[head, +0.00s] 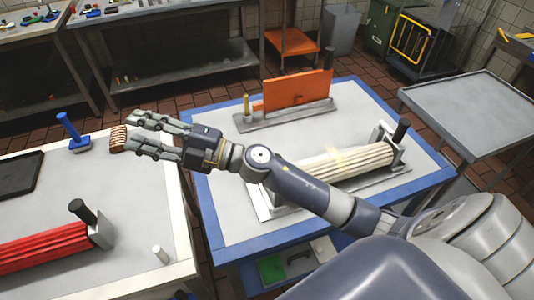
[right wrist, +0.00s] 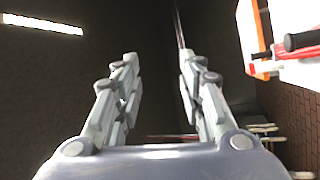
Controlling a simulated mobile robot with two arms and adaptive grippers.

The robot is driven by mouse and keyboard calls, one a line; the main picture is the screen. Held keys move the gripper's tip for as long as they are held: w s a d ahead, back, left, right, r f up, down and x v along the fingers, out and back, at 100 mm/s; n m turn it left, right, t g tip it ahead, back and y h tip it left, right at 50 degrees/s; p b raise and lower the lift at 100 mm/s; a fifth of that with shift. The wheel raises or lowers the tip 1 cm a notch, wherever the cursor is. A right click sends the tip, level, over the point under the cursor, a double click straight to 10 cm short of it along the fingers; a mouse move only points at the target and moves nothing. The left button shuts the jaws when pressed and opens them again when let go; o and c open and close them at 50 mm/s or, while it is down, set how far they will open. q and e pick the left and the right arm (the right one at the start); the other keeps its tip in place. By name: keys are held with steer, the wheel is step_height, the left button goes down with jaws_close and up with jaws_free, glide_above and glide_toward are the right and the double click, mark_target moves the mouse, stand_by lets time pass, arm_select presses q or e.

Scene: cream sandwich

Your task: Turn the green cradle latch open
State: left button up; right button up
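I can make out no green latch on any cradle. A cradle (head: 262,203) on the blue-edged table holds a long cream bundle (head: 345,162), with a black upright handle (head: 401,131) at its far right end. My right arm passes in front of part of it. My right gripper (head: 128,132) is left of that table, with its fingers spread and pointing left. The right wrist view shows the two fingers (right wrist: 158,75) apart with nothing between them. A small brown striped block (head: 118,139) shows at the fingertips in the head view; contact cannot be told. My left gripper is not seen.
The left table holds a red bundle (head: 42,245) with a black handle (head: 82,211), a blue upright piece (head: 71,131) and a white peg (head: 160,254). An orange panel (head: 299,90) stands behind the cream bundle. A green piece (head: 270,269) lies below the blue-edged table.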

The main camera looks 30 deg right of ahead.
step_height(320, 180, down, 2)
steer(key=s+a+f+n+g+y, duration=0.1)
steer(key=s+a+n+g, duration=0.15)
steer(key=n+g, duration=0.45)
steer(key=d+f+n+g+h, duration=0.4)
steer(key=d+f+g+h, duration=0.1)
steer(key=d+f+h, duration=0.35)
steer(key=d+m+g+h, duration=0.2)
steer(key=d+h, duration=0.7)
steer(key=d, duration=1.4)
steer(key=f+p, duration=0.1)
steer(key=f, duration=0.2)
steer(key=f+p, duration=0.1)
steer(key=f, duration=0.2)
steer(key=w+f+p, duration=0.1)
steer(key=f, duration=0.3)
steer(key=shift+a, duration=0.35)
steer(key=shift+f, duration=0.6)
jaws_close()
